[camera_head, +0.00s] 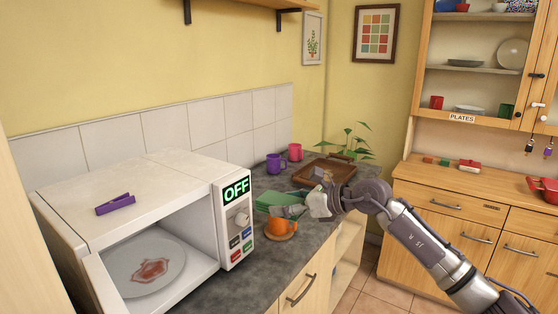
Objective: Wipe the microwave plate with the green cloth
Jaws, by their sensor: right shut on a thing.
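The microwave plate (143,267) is a pale disc inside the open microwave (180,208) at the left. A reddish stain (150,271) lies on its middle. The green cloth (275,199) is on the dark counter just right of the microwave. My right gripper (286,211) reaches in from the right and is shut at the cloth's right edge, seemingly on the cloth; its fingertips are small and partly hard to make out. My left gripper is not in view.
An orange cup (281,227) on a saucer stands right below my right gripper, close to the counter's front edge. Purple (274,164) and pink mugs (295,152) and a brown tray (325,172) are behind. A purple clip-like object (115,204) lies on the microwave, whose display reads OFF.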

